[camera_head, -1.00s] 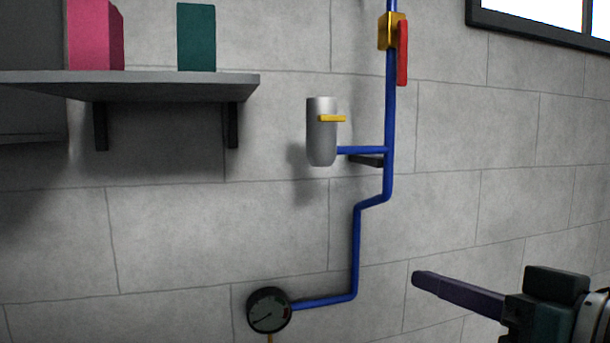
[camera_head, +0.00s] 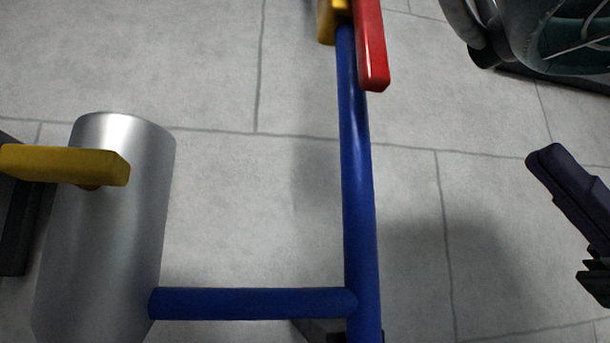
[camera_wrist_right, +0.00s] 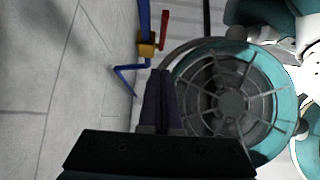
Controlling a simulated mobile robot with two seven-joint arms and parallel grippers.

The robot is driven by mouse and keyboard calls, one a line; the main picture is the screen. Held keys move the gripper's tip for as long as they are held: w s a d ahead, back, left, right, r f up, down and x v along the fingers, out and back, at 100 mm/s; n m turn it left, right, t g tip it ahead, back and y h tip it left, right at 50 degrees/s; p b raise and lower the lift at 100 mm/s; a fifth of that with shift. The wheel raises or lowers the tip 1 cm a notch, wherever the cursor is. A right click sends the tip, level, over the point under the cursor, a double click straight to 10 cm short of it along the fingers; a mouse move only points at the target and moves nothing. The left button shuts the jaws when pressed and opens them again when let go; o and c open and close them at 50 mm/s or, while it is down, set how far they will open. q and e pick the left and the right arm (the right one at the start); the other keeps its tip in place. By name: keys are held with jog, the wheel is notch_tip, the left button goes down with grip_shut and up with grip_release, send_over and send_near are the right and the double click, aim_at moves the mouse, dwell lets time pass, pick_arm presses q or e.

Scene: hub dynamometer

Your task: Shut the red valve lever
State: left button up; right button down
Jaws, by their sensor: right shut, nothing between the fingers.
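The red valve lever (camera_head: 372,45) is at the top of the head view, hanging beside the blue pipe (camera_head: 358,180) and running along it. Its yellow valve body (camera_head: 326,22) is cut by the top edge. The right wrist view also shows the red lever (camera_wrist_right: 164,28) and the yellow valve body (camera_wrist_right: 147,46), beyond the fingertips. My right gripper (camera_head: 548,158) is at the right edge of the head view, below and right of the lever and apart from it. Its dark fingers (camera_wrist_right: 160,73) are shut and empty. My left gripper is not in view.
A silver cylinder (camera_head: 110,235) with a yellow handle (camera_head: 65,165) stands at the left, joined to the pipe by a blue branch (camera_head: 250,303). A teal ring with a spoked grille (camera_wrist_right: 230,100) is right of the fingers in the wrist view.

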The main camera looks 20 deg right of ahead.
aim_at(380, 30)
jog(key=shift+s+g, duration=0.15)
jog(key=shift+g, duration=0.15)
jog(key=p+x, duration=0.2)
jog(key=x, duration=0.2)
jog(key=p+x, duration=0.3)
jog(key=x, duration=0.1)
jog(key=a+f+p+x, duration=0.1)
jog(key=p+x, duration=0.1)
jog(key=x, duration=0.2)
jog(key=shift+w+a+f, duration=0.1)
jog(key=shift+w, duration=0.15)
jog(key=shift+w+a+f, duration=0.1)
jog(key=shift+w+a, duration=0.05)
jog(key=shift+a, duration=0.45)
